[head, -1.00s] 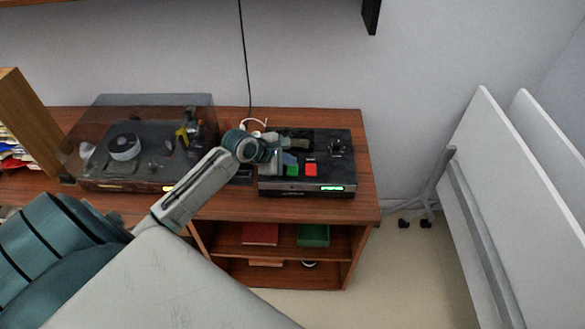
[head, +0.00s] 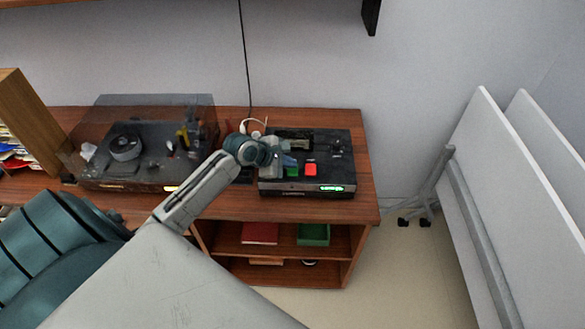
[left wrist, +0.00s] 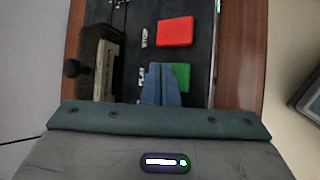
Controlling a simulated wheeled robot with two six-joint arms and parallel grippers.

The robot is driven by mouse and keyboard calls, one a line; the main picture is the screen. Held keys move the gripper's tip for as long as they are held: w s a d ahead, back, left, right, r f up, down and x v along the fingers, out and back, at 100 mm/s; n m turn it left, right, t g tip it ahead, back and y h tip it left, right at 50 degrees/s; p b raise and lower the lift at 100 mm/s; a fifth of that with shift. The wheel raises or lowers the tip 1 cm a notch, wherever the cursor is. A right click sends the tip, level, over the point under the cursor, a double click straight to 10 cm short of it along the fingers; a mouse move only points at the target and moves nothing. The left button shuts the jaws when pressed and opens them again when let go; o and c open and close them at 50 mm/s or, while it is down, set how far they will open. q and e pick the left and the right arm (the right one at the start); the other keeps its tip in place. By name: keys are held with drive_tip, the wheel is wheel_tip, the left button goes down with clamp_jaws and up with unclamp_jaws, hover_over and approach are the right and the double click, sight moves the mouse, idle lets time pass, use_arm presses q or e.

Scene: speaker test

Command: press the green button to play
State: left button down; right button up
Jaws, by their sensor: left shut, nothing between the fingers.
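The black player (head: 335,150) sits on the wooden cabinet with a green button (head: 292,172) and a red button (head: 310,169) at its front. In the left wrist view the green button (left wrist: 182,76) is beside the word PLAY and the red button (left wrist: 175,31) beside STOP. My left gripper (head: 289,162) is shut and empty, its blue fingertips at the green button. In the left wrist view the fingertips (left wrist: 161,84) cover part of that button. I cannot tell whether they touch it. A lit green display (head: 332,188) shows on the player's front. My right gripper is not in view.
A turntable with a clear lid (head: 125,147) stands left of the player, under my arm. The wooden cabinet (head: 362,200) has open shelves below, holding a red item (head: 260,233) and a green box (head: 314,235). White panels (head: 515,185) stand at the right.

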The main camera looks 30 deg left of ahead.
sight(289, 170)
use_arm(q)
drive_tip(key=shift+f, duration=0.45)
idle(0.4)
drive_tip(key=shift+r+p, duration=0.1)
drive_tip(key=shift+p, duration=0.2)
drive_tip(key=shift+r+p, duration=0.85)
drive_tip(key=shift+p, duration=0.45)
wheel_tip(289, 170, up, 5)
drive_tip(key=p, duration=0.6)
drive_tip(key=shift+r+p, duration=0.1)
drive_tip(key=shift+p, duration=0.2)
